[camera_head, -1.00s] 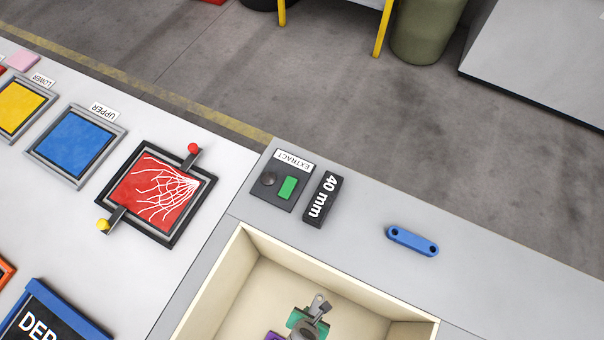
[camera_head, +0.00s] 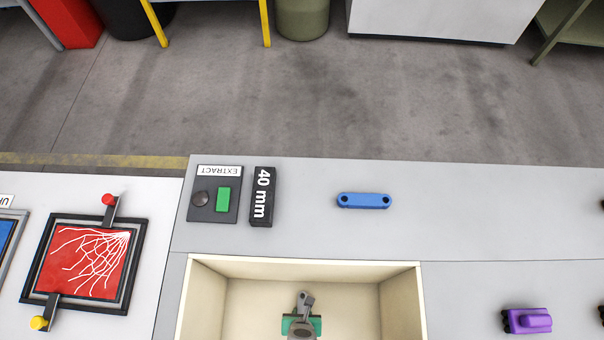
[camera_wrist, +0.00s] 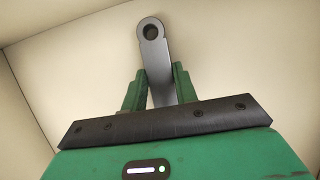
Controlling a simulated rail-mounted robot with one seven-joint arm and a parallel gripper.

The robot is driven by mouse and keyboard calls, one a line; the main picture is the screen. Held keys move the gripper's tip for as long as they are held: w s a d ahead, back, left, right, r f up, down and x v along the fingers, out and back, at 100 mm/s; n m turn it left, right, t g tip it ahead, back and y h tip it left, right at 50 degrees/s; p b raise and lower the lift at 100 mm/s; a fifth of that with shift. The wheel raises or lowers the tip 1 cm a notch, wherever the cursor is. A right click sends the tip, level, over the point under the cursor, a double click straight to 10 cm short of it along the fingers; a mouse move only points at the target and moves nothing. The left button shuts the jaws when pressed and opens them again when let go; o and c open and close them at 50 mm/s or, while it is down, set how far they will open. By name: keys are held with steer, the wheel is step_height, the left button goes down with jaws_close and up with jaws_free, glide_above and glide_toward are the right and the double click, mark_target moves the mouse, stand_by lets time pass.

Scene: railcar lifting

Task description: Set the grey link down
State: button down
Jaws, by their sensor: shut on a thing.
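The grey link (camera_wrist: 153,58) is a flat bar with a round holed end, standing out from between the green fingers of my gripper (camera_wrist: 158,88) in the wrist view. The gripper is shut on its lower part, which the fingers and palm hide. In the head view the grey link (camera_head: 305,300) shows at the bottom, over the cream-walled bin, with my gripper (camera_head: 302,325) around it. The link appears to be within the outline of the bin (camera_head: 404,290). I cannot tell whether it touches the bin floor.
A blue link (camera_head: 363,201) lies on the grey worktop behind the bin. A black 40 mm block (camera_head: 262,197) and an EXTRACT panel (camera_head: 214,201) sit to its left. A purple part (camera_head: 527,321) lies to the right. The worktop right of the blue link is largely clear.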

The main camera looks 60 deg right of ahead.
steer(key=c, duration=1.1)
jaws_free()
steer(key=shift+f, duration=0.1)
steer(key=shift+r, duration=0.35)
steer(key=p+v, duration=0.6)
steer(key=v, duration=0.5)
steer(key=shift+s+a+r, duration=0.1)
steer(key=shift+a+r, duration=0.1)
steer(key=shift+r, duration=0.1)
